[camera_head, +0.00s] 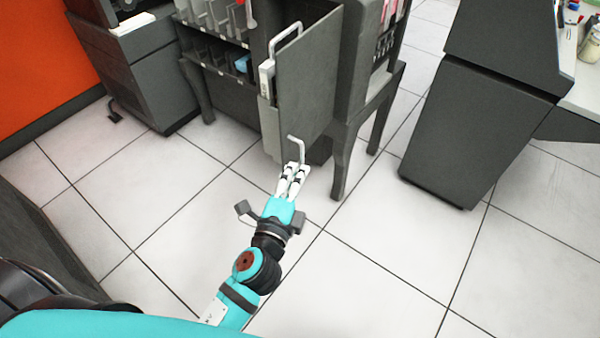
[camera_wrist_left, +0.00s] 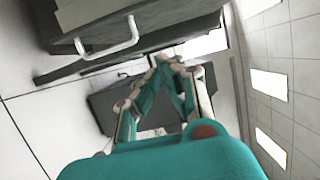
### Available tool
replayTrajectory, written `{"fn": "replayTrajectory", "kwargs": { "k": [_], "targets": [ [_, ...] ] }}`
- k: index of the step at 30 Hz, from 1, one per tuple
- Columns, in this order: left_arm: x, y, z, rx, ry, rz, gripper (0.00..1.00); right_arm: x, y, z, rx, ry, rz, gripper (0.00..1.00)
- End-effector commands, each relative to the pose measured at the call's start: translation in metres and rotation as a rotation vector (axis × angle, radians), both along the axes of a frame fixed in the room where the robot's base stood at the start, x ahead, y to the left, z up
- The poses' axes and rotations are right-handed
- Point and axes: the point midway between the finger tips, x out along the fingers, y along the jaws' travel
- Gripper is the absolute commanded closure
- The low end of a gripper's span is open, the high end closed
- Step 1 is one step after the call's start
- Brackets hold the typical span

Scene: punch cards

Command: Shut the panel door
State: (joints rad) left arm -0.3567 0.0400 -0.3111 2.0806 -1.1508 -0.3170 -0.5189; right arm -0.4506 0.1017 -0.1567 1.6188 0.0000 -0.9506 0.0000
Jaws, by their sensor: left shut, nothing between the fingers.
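The grey panel door (camera_head: 312,75) stands swung out from the dark machine in the head view. A white bar handle (camera_head: 286,38) shows at its top left, and a bent white bar (camera_head: 298,146) shows near its bottom. My left gripper (camera_head: 296,166) is shut and empty, with its fingertips close to that lower bar; I cannot tell if they touch. In the left wrist view, the shut fingertips (camera_wrist_left: 163,60) are to the right of a white handle (camera_wrist_left: 110,40) on a dark surface. My right gripper is not in view.
The machine has a rack of slots (camera_head: 215,50) left of the door and a thick dark leg (camera_head: 346,150) to its right. A dark cabinet (camera_head: 470,120) stands further right. Another dark unit (camera_head: 140,75) is at the left. The tiled floor (camera_head: 370,250) in front is clear.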

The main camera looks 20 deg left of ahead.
Motion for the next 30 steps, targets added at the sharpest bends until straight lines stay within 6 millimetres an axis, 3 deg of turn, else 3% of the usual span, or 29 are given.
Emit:
{"fn": "replayTrajectory", "kwargs": {
  "k": [14, 21, 30],
  "targets": [
    [0.094, -0.002, 0.002, -0.002, 0.001, -0.001, 1.0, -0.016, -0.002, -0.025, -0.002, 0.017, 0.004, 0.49],
    [0.102, 0.029, 0.0, 0.0, 0.004, -0.002, 1.0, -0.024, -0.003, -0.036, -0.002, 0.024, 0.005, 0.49],
    [0.104, 0.037, 0.0, -0.004, 0.004, -0.001, 1.0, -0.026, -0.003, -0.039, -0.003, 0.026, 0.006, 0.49]
  ]
}}
